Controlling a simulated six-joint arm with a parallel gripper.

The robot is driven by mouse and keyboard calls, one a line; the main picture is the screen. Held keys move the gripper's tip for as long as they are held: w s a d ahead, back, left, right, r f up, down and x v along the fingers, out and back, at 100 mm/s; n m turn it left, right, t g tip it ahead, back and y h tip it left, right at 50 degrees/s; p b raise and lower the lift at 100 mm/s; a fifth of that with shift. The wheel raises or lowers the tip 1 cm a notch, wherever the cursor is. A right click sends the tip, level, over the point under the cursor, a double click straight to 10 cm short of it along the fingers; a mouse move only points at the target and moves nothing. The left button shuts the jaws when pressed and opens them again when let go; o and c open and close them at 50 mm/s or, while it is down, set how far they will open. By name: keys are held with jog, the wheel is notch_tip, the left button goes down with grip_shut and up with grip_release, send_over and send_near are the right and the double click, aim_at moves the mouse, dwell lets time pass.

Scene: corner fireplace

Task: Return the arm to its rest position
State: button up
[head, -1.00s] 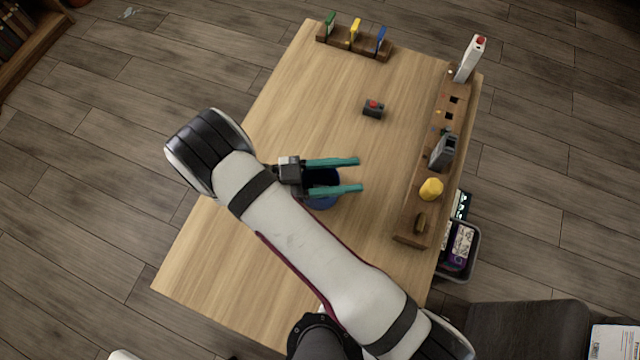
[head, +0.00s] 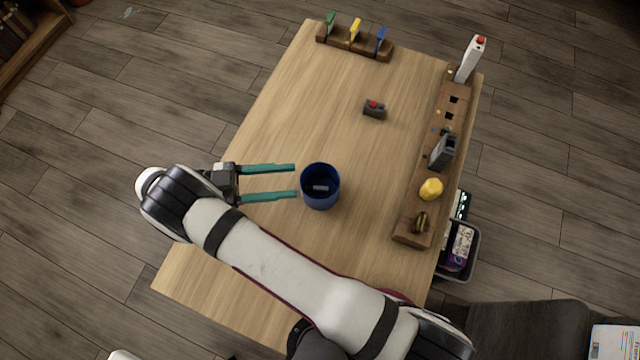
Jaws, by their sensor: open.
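My gripper (head: 295,181) is open, with two teal fingers pointing right over the wooden table (head: 270,120). Nothing is between the fingers. The fingertips are just left of a blue cup (head: 320,201). A small light-coloured item (head: 320,188) lies inside the cup. My arm stretches from the lower right of the view up to the left edge of the table.
A wooden rack (head: 412,236) along the right edge holds a white stick (head: 470,60), a grey item (head: 442,152) and a yellow piece (head: 431,189). A small red-topped box (head: 374,109) sits mid-table. A holder with coloured tags (head: 352,48) stands at the back.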

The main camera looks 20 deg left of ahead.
jog(key=w+d+r+n+g+y, duration=0.3)
jog(key=w+d+r+g, duration=0.3)
jog(key=d+r+g, duration=0.45)
jog(key=s+d+r+n+g+y, duration=0.1)
jog(key=s+d+r+y, duration=0.15)
jog(key=d, duration=0.35)
jog(key=s+d+r+n+g+y, duration=0.1)
jog(key=d+r+y, duration=0.15)
jog(key=d, duration=0.25)
jog(key=s+d+f+n+t+y, duration=0.1)
jog(key=s+d+t+y, duration=0.1)
jog(key=s+t+y, duration=0.2)
jog(key=s+y, duration=0.3)
jog(key=y, duration=0.2)
jog(key=shift+s+f+n+y, duration=0.2)
jog(key=shift+s+n+y, duration=0.1)
jog(key=shift+n, duration=0.1)
